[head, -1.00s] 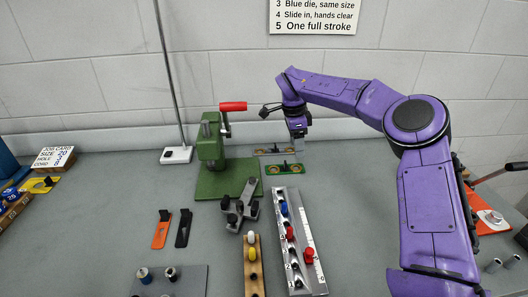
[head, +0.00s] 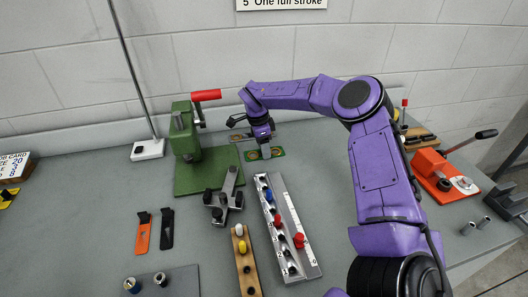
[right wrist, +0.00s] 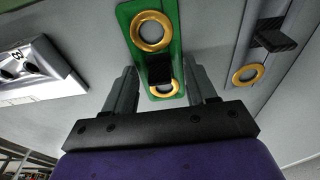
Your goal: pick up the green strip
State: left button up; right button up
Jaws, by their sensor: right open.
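The green strip (head: 278,153) lies flat on the grey bench, beyond the long metal rail in the head view. It carries two brass rings and a black piece across its middle. In the right wrist view the green strip (right wrist: 141,56) runs up from between the fingers. My right gripper (right wrist: 162,84) is open, with one finger on each side of the strip's near end and gaps on both sides. In the head view my right gripper (head: 264,144) is just over the strip and hides part of it. My left gripper is not in view.
A grey strip with a brass ring (right wrist: 245,75) lies beside the green one. A green hand press (head: 186,140) with a red handle stands to the left. A metal rail with coloured knobs (head: 281,220) lies in front.

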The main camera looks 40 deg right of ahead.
grip_shut()
